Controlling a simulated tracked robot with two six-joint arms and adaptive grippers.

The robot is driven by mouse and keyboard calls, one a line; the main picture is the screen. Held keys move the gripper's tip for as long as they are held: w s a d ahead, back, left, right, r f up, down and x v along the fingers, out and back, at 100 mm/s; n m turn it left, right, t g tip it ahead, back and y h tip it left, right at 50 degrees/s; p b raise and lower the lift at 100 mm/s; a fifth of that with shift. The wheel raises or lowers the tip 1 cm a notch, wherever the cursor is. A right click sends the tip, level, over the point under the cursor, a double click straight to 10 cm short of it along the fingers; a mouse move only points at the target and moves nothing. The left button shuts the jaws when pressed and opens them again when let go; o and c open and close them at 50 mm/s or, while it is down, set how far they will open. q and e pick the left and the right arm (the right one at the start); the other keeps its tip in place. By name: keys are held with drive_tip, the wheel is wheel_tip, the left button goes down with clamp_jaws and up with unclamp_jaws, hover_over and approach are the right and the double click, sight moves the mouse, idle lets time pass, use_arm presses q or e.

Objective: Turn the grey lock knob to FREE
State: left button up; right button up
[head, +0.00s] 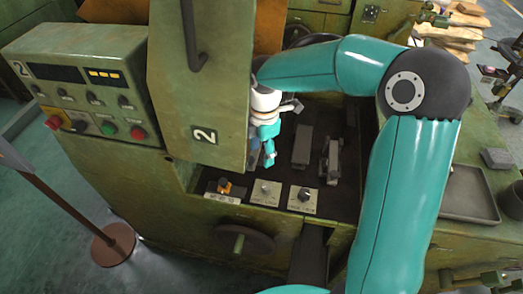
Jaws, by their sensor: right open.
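The grey knob (265,187) sits on the middle of three small pale plates on the front ledge of the green machine. Its lettering and pointer setting are too small to read. My right gripper (268,156) is open and empty, pointing down just above and behind the grey knob, apart from it. It is partly hidden beside the tall green column with the number 2. My left gripper is not in view.
An orange knob (224,186) is on the left plate and a black knob (304,194) on the right plate. The green column (205,95) stands close left of my gripper. A control panel (85,95) is at left, a handwheel (238,244) below.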

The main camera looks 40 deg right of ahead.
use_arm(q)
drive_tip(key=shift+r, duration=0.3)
use_arm(e)
drive_tip(key=shift+r, duration=0.4)
wheel_tip(320, 180, up, 12)
drive_tip(key=shift+d, duration=0.25)
drive_tip(key=shift+w+f, duration=0.1)
drive_tip(key=shift+f, duration=0.05)
idle(0.5)
